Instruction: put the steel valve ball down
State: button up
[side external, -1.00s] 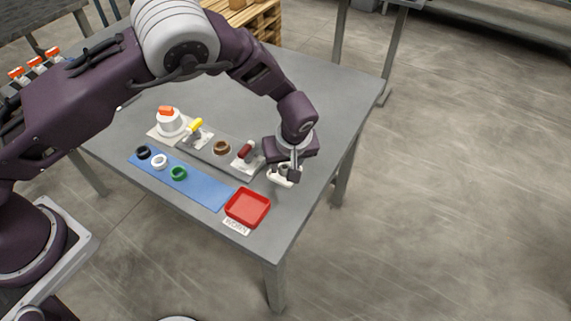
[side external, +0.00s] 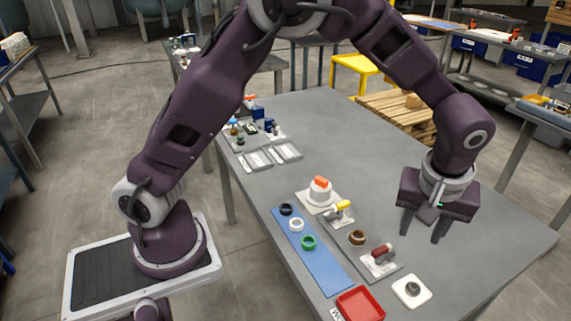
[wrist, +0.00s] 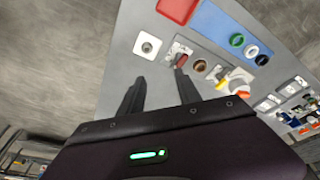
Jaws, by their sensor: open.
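The steel valve ball (side external: 413,288) is a small dark grey round thing. It sits on a white square plate (side external: 424,297) near the front edge of the table. In the wrist view the ball (wrist: 146,47) shows on the plate's middle, with nothing touching it. My gripper (side external: 422,232) is open and empty. It hangs well above the table, up and to the right of the plate in the side view. Its two fingers (wrist: 158,92) stand apart in the wrist view, with no object between them.
A red tray (side external: 345,299) and a blue mat (side external: 326,268) with black, white and green rings lie left of the plate. The table's right side is clear.

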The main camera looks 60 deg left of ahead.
jog(key=s+a+r+m+h, duration=0.2)
jog(key=s+a+r, duration=0.55)
jog(key=r, duration=0.35)
jog(key=s+a+r+m+t, duration=0.1)
jog(key=s+a+m, duration=0.2)
jog(key=s, duration=0.6)
jog(key=s+a+r+m+t, duration=0.1)
jog(key=s+a+m+t, duration=0.1)
jog(key=s, duration=0.7)
jog(key=shift+s+a+r+m+y, duration=0.15)
jog(key=shift+a+r+m+y, duration=0.2)
jog(key=shift+a+m, duration=0.2)
